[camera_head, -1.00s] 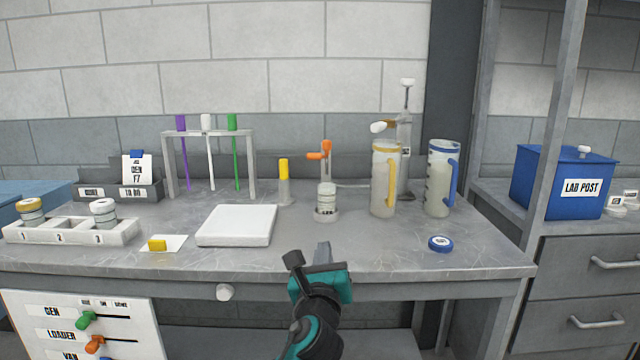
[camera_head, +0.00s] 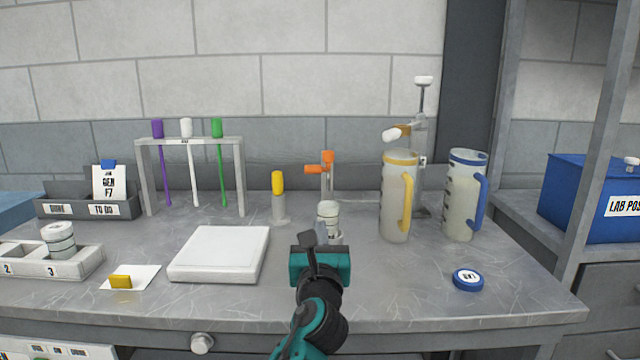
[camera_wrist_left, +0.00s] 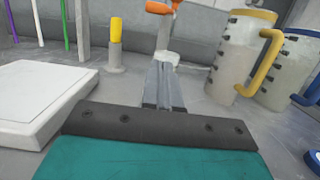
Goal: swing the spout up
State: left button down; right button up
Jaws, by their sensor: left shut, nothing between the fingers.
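A grey pump (camera_head: 420,150) stands at the back right behind the yellow-banded jug (camera_head: 396,205). A short spout with a pale tip (camera_head: 392,135) sticks out from it to the left, above the jug's rim. Left of it, an orange tap-like piece (camera_head: 320,164) sits on a thin post, with a small white-lidded jar (camera_head: 328,218) below. I cannot tell for certain which of these is the spout meant. My left gripper (camera_head: 322,233) is shut and empty in front of the jar, partly covering it. In the left wrist view its fingers (camera_wrist_left: 163,85) point toward the post.
A blue-banded jug (camera_head: 462,200) stands right of the yellow one, with a blue lid (camera_head: 468,280) in front. A yellow-capped tube (camera_head: 278,200), a white plate (camera_head: 220,254) and a rack of coloured sticks (camera_head: 190,140) are to the left.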

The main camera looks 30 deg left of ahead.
jog(key=shift+s+d+f, duration=0.1)
jog(key=shift+s+d, duration=0.05)
pick_arm(q)
jog(key=shift+w+a, duration=0.1)
jog(key=shift+w, duration=0.05)
jog(key=b+x, duration=0.1)
jog(key=x, duration=0.8)
jog(key=shift+w+a, duration=0.1)
jog(key=shift+a, duration=0.05)
jog(key=w+r, duration=0.1)
jog(key=w+a+r, duration=0.1)
jog(key=r, duration=0.1)
jog(key=shift+a+r, duration=0.15)
jog(key=shift+r, duration=0.1)
pick_arm(e)
jog(key=shift+w+a, duration=0.25)
jog(key=shift+a, duration=0.05)
